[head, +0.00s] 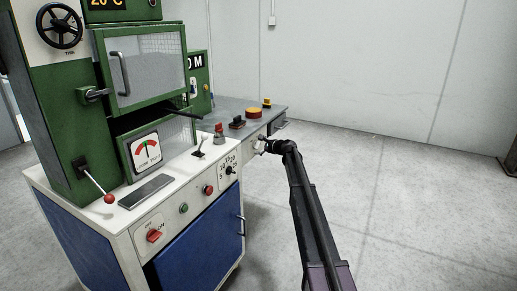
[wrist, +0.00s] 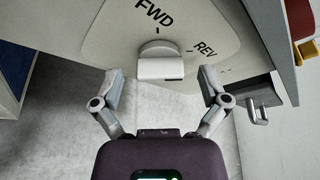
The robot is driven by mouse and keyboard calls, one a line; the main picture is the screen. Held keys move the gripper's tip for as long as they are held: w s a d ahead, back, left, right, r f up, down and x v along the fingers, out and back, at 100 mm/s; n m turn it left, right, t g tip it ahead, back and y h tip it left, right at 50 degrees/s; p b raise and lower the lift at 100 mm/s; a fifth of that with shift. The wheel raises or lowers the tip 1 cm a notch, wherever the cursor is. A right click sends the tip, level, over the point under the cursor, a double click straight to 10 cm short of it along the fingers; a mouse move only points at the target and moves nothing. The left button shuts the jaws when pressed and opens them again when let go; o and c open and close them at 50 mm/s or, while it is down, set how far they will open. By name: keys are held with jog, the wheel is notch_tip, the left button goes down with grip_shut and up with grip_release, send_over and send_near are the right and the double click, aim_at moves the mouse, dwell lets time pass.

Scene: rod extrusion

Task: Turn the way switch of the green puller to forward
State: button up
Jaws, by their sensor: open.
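The way switch is a pale knob (wrist: 160,66) on a light plate (wrist: 110,35) marked FWD and REV in the wrist view. FWD is above the knob, with a tick below the word; REV is to its right with its own tick. I cannot tell for sure which mark the knob points to. My gripper (wrist: 161,78) is open, with one finger on each side of the knob and visible gaps to it. In the head view my gripper (head: 268,147) is at the front of the grey bench (head: 236,106), and the switch is small there. A green box (head: 197,76) stands behind.
A green and white machine (head: 60,110) with a blue cabinet door (head: 200,248) stands at the left. An orange button (head: 254,112) and other controls sit on the bench top. A metal bracket (wrist: 258,108) is right of my gripper. The floor at the right is clear.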

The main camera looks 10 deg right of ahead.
jog(key=shift+w+a+f, duration=0.1)
jog(key=shift+w+a, duration=0.05)
jog(key=shift+w, duration=0.05)
jog(key=c, duration=1.2)
jog(key=shift+o, duration=0.2)
